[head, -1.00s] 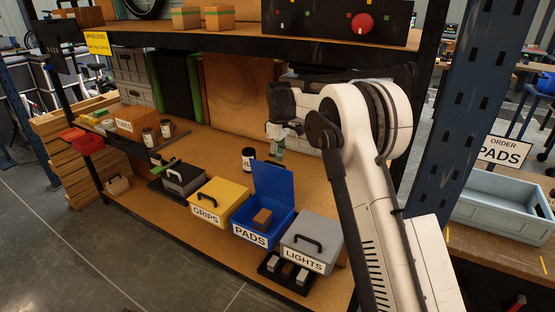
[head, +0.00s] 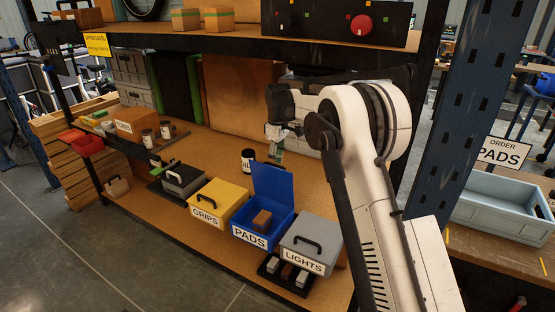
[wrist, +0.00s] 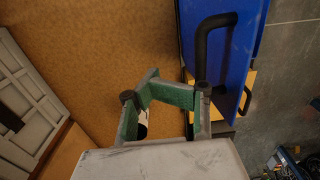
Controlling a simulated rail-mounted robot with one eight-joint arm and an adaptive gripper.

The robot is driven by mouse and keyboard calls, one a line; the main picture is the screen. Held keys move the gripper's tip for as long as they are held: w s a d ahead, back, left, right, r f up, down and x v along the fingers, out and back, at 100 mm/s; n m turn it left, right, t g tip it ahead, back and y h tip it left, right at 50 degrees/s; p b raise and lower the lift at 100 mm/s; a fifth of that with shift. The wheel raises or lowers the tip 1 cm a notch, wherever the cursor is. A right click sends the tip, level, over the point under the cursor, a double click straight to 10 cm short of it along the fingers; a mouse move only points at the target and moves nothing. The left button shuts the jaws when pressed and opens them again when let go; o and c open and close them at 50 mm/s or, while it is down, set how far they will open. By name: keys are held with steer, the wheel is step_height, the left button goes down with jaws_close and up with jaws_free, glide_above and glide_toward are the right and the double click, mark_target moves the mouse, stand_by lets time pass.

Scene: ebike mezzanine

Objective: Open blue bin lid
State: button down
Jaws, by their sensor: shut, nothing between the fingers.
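The blue bin labelled PADS (head: 250,238) stands on the shelf between the yellow and grey bins. Its blue lid (head: 272,186) is up, tilted open at the back of the bin. A brown block (head: 262,217) lies inside. My gripper (head: 277,153) is above the shelf behind the raised lid, apart from it. In the wrist view, my gripper (wrist: 168,94) is shut and empty, with green finger pads. The blue lid (wrist: 238,65) with its black handle (wrist: 205,45) fills the upper right there, beside the fingers.
A yellow GRIPS bin (head: 217,200) is left of the blue bin; a grey LIGHTS bin (head: 310,241) is right of it. A dark jar (head: 248,160) stands behind the bins. The upper shelf (head: 220,45) runs overhead; a blue post (head: 437,130) stands at right.

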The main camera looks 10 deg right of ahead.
steer(key=c, duration=1.8)
jaws_free()
steer(key=shift+s+a, duration=0.1)
steer(key=s+a+f+p, duration=0.1)
steer(key=s+a+f, duration=0.2)
steer(key=s+a, duration=0.4)
steer(key=s+a+f+p, duration=0.1)
steer(key=s+a+f, duration=0.3)
steer(key=s, duration=0.4)
step_height(320, 180, up, 14)
steer(key=shift+s+d+r+m+t+b, duration=0.65)
steer(key=shift+s+d+r, duration=0.5)
steer(key=shift+s+d, duration=0.85)
steer(key=shift+s+d+r+m+t+b, duration=0.35)
steer(key=shift+s+d+r+m+b, duration=0.35)
steer(key=shift+s+d+r, duration=1.25)
steer(key=shift+s+d+r+m+t+b, duration=0.45)
steer(key=shift+s+d+m, duration=0.65)
steer(key=shift+s, duration=1.7)
